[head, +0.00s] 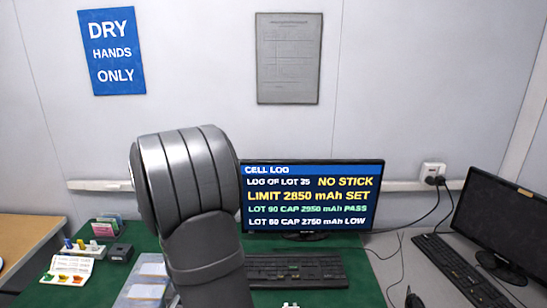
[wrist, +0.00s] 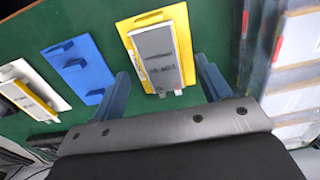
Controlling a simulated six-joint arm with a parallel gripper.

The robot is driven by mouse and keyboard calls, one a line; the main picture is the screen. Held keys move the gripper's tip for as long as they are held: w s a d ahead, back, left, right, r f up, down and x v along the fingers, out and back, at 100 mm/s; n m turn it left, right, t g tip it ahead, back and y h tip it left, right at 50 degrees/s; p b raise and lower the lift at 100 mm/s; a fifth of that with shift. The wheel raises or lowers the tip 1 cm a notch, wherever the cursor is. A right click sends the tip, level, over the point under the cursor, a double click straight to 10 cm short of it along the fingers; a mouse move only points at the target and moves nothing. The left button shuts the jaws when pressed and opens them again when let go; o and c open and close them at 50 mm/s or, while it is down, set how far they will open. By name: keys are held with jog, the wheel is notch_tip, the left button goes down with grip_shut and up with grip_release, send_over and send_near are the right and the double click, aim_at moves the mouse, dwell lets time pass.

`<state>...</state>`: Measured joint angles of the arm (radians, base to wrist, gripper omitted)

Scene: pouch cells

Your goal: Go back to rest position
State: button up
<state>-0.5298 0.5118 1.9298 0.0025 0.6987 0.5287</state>
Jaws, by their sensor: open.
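In the wrist view my gripper (wrist: 161,67) is open, with its two blue fingers spread apart. A grey pouch cell (wrist: 157,60) with small printed text lies on a yellow plate (wrist: 125,27) in the gap between the fingers, and no finger visibly touches it. I cannot tell how high the gripper is above it. A blue plate (wrist: 82,58) to the left carries no cell. At the far left another pale cell (wrist: 28,100) lies on a white plate (wrist: 50,84). In the head view my arm rises in front of the bench and the gripper does not show.
Clear-walled trays (wrist: 292,100) stand close on the right in the wrist view. In the head view a monitor (head: 312,196) reading "NO STICK" stands behind a keyboard (head: 295,271) on the green mat (head: 362,284). A small card stand (head: 105,227) and a marked board (head: 68,270) are at left.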

jog(key=shift+f, duration=0.85)
notch_tip(320, 180, up, 12)
notch_tip(320, 180, down, 12)
jog(key=shift+f, duration=0.15)
notch_tip(320, 180, up, 4)
jog(key=shift+f, duration=0.15)
jog(key=d+r, duration=0.7)
jog(key=d, duration=0.5)
jog(key=w+d+m, duration=0.1)
jog(key=w+d, duration=0.2)
jog(key=w, duration=0.4)
jog(key=w+d+r+m, duration=0.1)
jog(key=w+d, duration=0.2)
jog(key=w, duration=0.4)
jog(key=w+d+m, duration=0.1)
jog(key=w+d, duration=0.2)
jog(key=w, duration=0.4)
jog(key=s+d+n, duration=0.1)
jog(key=s+d, duration=0.1)
jog(key=s, duration=1)
jog(key=shift+s+r, duration=0.15)
